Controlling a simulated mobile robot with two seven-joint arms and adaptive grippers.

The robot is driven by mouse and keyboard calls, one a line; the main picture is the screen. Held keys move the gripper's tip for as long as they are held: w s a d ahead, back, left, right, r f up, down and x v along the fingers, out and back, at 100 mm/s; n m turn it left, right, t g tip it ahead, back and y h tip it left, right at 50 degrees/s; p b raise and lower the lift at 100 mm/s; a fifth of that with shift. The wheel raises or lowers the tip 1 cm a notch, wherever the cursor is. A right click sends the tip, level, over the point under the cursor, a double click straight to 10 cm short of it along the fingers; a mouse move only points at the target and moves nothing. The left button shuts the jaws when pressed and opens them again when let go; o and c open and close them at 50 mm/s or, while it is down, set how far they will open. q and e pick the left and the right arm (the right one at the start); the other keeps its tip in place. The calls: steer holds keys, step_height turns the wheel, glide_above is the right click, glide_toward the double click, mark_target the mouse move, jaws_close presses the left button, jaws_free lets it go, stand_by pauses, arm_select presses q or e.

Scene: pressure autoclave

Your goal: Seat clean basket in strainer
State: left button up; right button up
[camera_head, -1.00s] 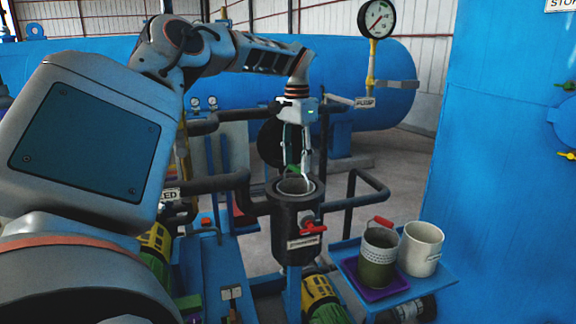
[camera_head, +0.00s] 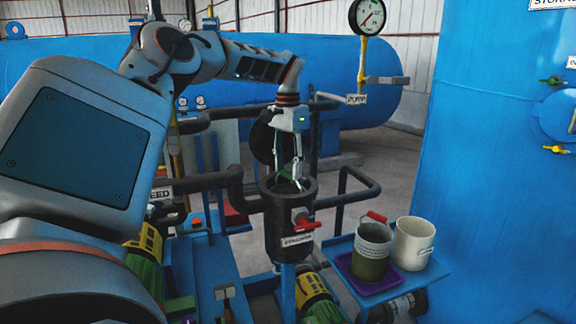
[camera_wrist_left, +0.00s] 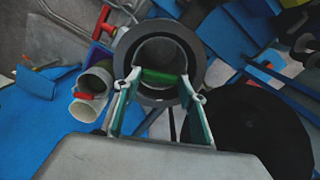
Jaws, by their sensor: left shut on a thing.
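The black strainer (camera_head: 291,230) stands upright with its round mouth open. The clean basket (camera_wrist_left: 160,52) sits down inside the mouth, mostly hidden by the strainer's wall in the head view. Its green handle (camera_wrist_left: 163,77) spans between my left fingers in the wrist view. My left gripper (camera_head: 290,181) points down into the mouth and is shut on the basket's handle. I cannot tell whether the basket touches the bottom. My right gripper is not in view.
A used-looking basket with a red handle (camera_head: 371,255) stands on a purple tray (camera_head: 345,268), next to a white bucket (camera_head: 413,243) on a blue shelf. A red valve handle (camera_head: 306,225) juts from the strainer's front. Black pipes (camera_head: 205,183) flank it.

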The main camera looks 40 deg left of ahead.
arm_select(q)
steer(key=o, duration=1.7)
steer(key=shift+c, duration=0.2)
steer(key=shift+r, duration=0.15)
step_height(320, 180, up, 13)
steer(key=shift+p, duration=0.4)
